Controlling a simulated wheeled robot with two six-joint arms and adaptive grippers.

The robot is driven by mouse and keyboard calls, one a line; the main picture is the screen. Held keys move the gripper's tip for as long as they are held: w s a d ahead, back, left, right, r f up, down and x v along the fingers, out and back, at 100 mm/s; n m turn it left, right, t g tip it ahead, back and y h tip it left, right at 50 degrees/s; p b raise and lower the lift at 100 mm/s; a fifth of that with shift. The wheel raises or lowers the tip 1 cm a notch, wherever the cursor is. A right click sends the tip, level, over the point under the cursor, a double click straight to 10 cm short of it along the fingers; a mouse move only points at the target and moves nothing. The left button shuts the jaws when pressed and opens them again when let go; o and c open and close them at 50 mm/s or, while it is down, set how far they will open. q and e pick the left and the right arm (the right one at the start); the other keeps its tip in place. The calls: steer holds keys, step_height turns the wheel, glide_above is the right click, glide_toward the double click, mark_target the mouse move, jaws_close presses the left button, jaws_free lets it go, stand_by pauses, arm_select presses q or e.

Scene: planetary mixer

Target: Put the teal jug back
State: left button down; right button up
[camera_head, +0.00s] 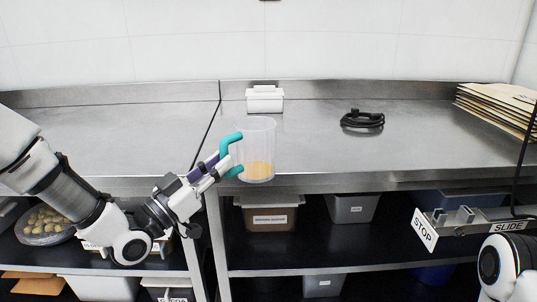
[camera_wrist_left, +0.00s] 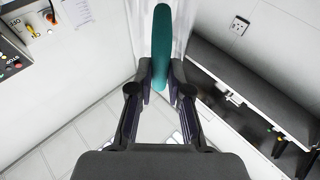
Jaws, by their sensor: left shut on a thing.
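The teal jug is a clear vessel (camera_head: 258,140) with a teal handle (camera_head: 231,141) on its left side and a tan layer in its bottom. It looks upright, in front of or over the front edge of the steel worktop (camera_head: 310,140); I cannot tell whether it touches the worktop. My left gripper (camera_head: 222,165) reaches in from the left and is shut on the handle. In the left wrist view the teal handle (camera_wrist_left: 161,50) stands between the two fingers, with the clear wall behind it. My right gripper is not seen; only part of my right arm shows at lower right.
A white lidded box (camera_head: 265,99) stands at the back of the worktop. A coiled black cable (camera_head: 362,121) lies to its right, and a stack of folders (camera_head: 498,106) is at far right. Shelves below hold several bins.

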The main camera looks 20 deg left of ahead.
arm_select(q)
steer(key=w+a, duration=0.1)
steer(key=w, duration=0.3)
steer(key=w+a, duration=0.2)
steer(key=w, duration=0.3)
steer(key=w+a+f, duration=0.1)
steer(key=w+a, duration=0.1)
steer(key=w, duration=0.3)
steer(key=f, duration=0.3)
steer(key=shift+w+f, duration=0.2)
steer(key=shift+f, duration=0.15)
steer(key=shift+s, duration=0.1)
steer(key=c, duration=1.1)
jaws_free()
steer(key=shift+f, duration=0.1)
